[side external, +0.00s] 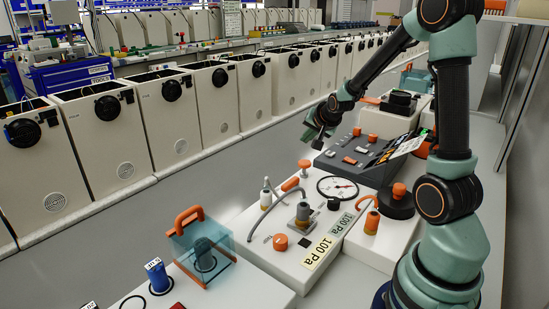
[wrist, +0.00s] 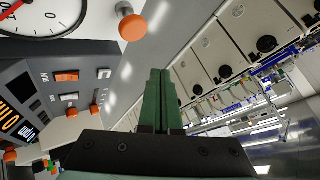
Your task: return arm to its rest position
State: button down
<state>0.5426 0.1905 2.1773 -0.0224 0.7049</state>
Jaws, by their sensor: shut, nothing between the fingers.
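My gripper (side external: 316,130) is at the end of my teal and black arm, in the upper middle of the side external view. It hangs in the air near the left edge of the dark sloped control panel (side external: 345,167). In the wrist view my gripper (wrist: 160,75) shows as two green fingers pressed together, with nothing between them. The control panel (wrist: 50,85) is at the left of that view, apart from the fingers.
A dial gauge (side external: 337,187), an orange-topped post (side external: 304,167) and a grey valve block (side external: 303,215) stand on the white console. A clear blue box with an orange handle (side external: 203,240) is front left. Cream cabinets (side external: 165,115) line the back. The grey floor between is clear.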

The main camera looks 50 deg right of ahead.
jog(key=shift+a+r, duration=0.25)
jog(key=shift+a, duration=0.1)
jog(key=s+a+r+n+y, duration=0.1)
jog(key=s+a+n, duration=0.3)
jog(key=a, duration=0.4)
jog(key=s+a+r+n+g+y, duration=0.1)
jog(key=s+a+r+n, duration=0.3)
jog(key=a, duration=0.4)
jog(key=s+a+r+n+g+y, duration=0.1)
jog(key=s+a+r+n+y, duration=0.1)
jog(key=s+a+n, duration=0.3)
jog(key=a+r+n, duration=0.1)
jog(key=a, duration=0.2)
jog(key=shift+s+a+y, duration=0.4)
